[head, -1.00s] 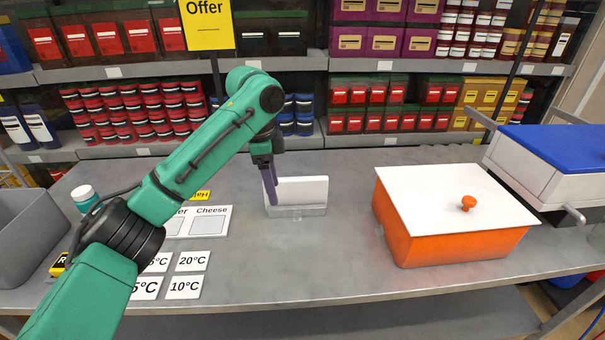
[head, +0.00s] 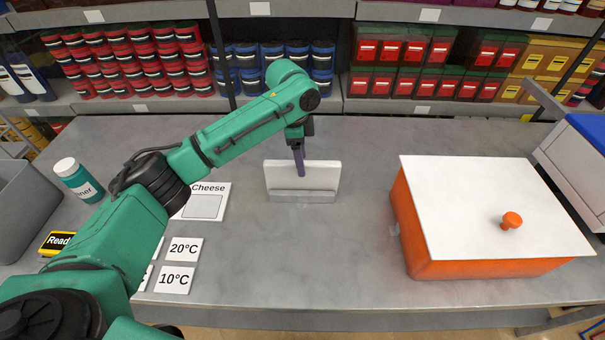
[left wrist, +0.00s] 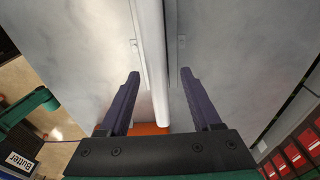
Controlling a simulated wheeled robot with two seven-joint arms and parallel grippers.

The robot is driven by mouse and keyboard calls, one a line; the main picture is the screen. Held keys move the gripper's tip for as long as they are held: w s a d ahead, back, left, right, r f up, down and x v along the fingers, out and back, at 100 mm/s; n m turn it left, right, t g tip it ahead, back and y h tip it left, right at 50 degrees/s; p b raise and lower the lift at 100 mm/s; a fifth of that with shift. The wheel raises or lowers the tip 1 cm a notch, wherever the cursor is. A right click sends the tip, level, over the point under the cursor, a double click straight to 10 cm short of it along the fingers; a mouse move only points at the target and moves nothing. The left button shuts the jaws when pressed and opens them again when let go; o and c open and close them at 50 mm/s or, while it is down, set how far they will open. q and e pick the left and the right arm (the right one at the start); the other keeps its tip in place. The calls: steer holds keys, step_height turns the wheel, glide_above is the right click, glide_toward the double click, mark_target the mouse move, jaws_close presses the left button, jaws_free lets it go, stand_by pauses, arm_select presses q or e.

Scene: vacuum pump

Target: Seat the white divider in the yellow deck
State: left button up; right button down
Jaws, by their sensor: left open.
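The white divider (head: 320,172) stands upright in a low grey holder (head: 302,196) in the middle of the counter. It also shows edge-on in the left wrist view (left wrist: 156,55). My left gripper (head: 300,172) points down at the middle of the divider. In the left wrist view its two purple fingers (left wrist: 159,75) are open, one on each side of the divider's top edge, with a gap on both sides. My right gripper is not in view. I do not see a yellow deck in these frames.
An orange box with a white lid (head: 485,200) stands to the right. Stocked shelves line the back. The counter in front of the divider is clear.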

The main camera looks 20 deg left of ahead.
mark_target(302, 179)
arm_select(q)
step_height(302, 179, down, 4)
steer(key=shift+s+d+f+p, duration=0.1)
steer(key=shift+d+p, duration=0.05)
steer(key=shift+p, duration=0.65)
steer(key=shift+s, duration=0.1)
steer(key=shift+f, duration=0.1)
steer(key=c, duration=0.3)
jaws_close()
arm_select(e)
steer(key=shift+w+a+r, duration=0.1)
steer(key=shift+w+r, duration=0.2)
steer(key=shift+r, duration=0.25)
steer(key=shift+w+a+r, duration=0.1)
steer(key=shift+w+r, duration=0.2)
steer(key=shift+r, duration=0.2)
